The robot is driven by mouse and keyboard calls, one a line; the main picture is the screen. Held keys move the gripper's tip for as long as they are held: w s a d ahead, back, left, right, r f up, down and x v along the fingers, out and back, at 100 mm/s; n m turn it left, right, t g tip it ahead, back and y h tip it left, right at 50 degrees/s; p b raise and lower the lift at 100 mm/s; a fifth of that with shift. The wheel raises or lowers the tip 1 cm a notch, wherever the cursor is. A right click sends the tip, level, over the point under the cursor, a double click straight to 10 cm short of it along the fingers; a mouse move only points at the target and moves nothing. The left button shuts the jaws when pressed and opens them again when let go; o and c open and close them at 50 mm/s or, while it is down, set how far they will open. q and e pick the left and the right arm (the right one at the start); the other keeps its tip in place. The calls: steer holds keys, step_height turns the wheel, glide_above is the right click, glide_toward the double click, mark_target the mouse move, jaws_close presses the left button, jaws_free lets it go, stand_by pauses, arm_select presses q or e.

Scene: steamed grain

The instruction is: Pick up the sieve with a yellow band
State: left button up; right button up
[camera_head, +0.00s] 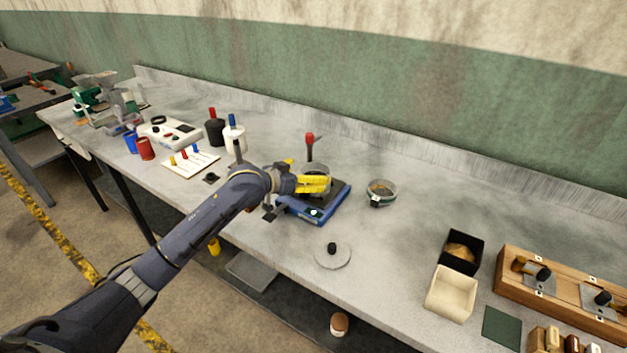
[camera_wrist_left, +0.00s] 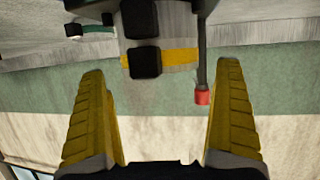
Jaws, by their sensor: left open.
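The sieve with a yellow band (camera_wrist_left: 178,57) is a grey metal cylinder with black blocks on its side. It shows at the top middle of the left wrist view, in line with the gap between my fingers. In the head view, a grey round rim (camera_head: 318,169) shows just behind the fingers, over the blue scale (camera_head: 337,203); its band is hidden there. My left gripper (camera_head: 312,184) has yellow fingers, which also show wide apart and empty in the left wrist view (camera_wrist_left: 160,70). I cannot tell how far they are from the sieve. My right gripper is out of view.
A green-banded sieve (camera_head: 381,191) stands right of the scale. A red-topped tool (camera_head: 309,146) stands behind it. A round lid (camera_head: 332,255) lies in front. Bottles (camera_head: 235,138) stand to the left, and two small boxes (camera_head: 452,291) to the right. Bare tabletop lies between.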

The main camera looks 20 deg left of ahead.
mark_target(324, 170)
arm_select(q)
steer(key=shift+x, duration=2.25)
steer(key=shift+r, duration=0.15)
steer(key=c, duration=1)
